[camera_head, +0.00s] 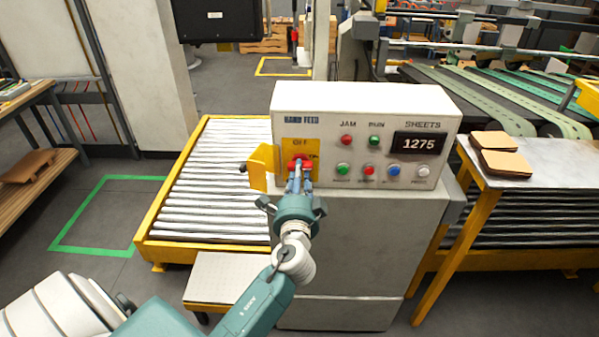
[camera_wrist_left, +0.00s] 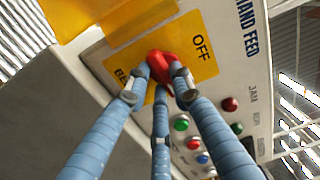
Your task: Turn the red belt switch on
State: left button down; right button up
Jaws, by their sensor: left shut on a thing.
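The red belt switch (camera_head: 300,163) sits on a yellow plate (camera_head: 294,147) at the left of the grey control box (camera_head: 360,108). The plate reads OFF above the switch. My left gripper (camera_head: 299,177) reaches the switch from the front. In the left wrist view its blue fingers (camera_wrist_left: 164,80) are closed around the red switch (camera_wrist_left: 165,66), which shows between the fingertips. The fingers hide part of the switch, and its exact setting is hard to tell. A yellow flap (camera_head: 260,168) stands out to the left of the plate. My right gripper is not in view.
Right of the switch are red and green JAM and RUN lamps, several coloured buttons and a display (camera_head: 418,144) reading 1275. A roller conveyor (camera_head: 200,190) lies to the left. A table (camera_head: 520,168) with brown sheets (camera_head: 500,160) stands to the right.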

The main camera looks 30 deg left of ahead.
pick_arm(q)
jog(key=shift+m, duration=0.5)
jog(key=c, duration=1.5)
grip_release()
jog(key=shift+s+d, duration=0.1)
jog(key=v, duration=1.1)
jog(key=shift+s+d, duration=0.1)
jog(key=shift+s, duration=0.3)
jog(key=shift+f, duration=0.1)
